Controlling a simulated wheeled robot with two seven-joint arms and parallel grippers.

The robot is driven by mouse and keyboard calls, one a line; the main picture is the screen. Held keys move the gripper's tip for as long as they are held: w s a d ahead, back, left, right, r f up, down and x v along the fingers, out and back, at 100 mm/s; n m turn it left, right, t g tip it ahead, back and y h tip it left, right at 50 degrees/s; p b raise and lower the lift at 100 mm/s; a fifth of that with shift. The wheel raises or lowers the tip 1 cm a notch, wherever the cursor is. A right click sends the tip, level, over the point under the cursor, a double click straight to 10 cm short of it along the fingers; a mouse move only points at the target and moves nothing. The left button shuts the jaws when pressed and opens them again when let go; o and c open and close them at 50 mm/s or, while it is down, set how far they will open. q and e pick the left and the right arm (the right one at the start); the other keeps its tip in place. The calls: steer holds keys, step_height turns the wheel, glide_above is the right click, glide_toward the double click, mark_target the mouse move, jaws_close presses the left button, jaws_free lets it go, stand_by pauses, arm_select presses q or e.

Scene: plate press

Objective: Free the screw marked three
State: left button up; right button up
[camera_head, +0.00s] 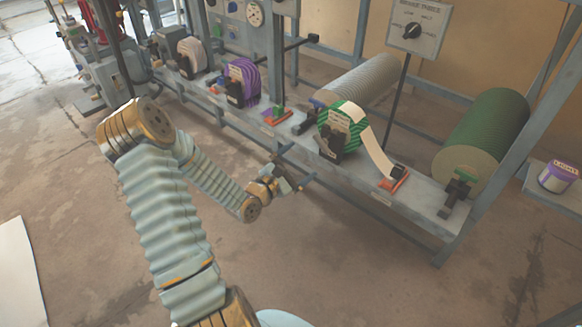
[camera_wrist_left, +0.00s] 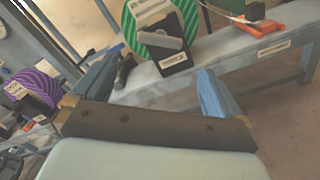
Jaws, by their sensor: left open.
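My left gripper (camera_head: 297,172) is open and empty in front of the long grey bench (camera_head: 412,202) in the head view. In the left wrist view its two blue fingers (camera_wrist_left: 155,76) stand wide apart, facing the bench and a black stand with a green-striped roll (camera_wrist_left: 140,22). The same green-striped roll (camera_head: 341,122) shows in the head view with a white strip running down to the right. I cannot make out a screw marked three in either view; the markings are too small to read. My right gripper is not in view.
A purple-striped roll (camera_head: 243,80) and a white roll (camera_head: 192,55) stand farther left on the bench. A large green cylinder (camera_head: 487,135) and a grey cylinder (camera_head: 362,80) are behind. The floor in front is clear.

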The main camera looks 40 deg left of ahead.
arm_select(q)
steer(key=shift+s+a, duration=0.1)
steer(key=shift+s, duration=1.6)
steer(key=s+d+f+m+g+h+p, duration=0.1)
steer(key=d+f+m+g+p, duration=0.1)
steer(key=d+f+m+g, duration=0.35)
steer(key=d+f+m+g+h+p, duration=0.1)
steer(key=d+f+m+g+h, duration=0.15)
steer(key=d+f+m, duration=0.65)
steer(key=s+d+f+m+g+y+p, duration=0.1)
steer(key=s+d+f+m+g+p, duration=0.1)
steer(key=s+d+m+g, duration=0.7)
steer(key=s+d+f+m, duration=0.1)
steer(key=s+d+m, duration=0.1)
steer(key=s+d, duration=0.2)
steer(key=shift+s+f+m, duration=0.35)
steer(key=shift+s+f, duration=0.05)
steer(key=shift+s, duration=0.75)
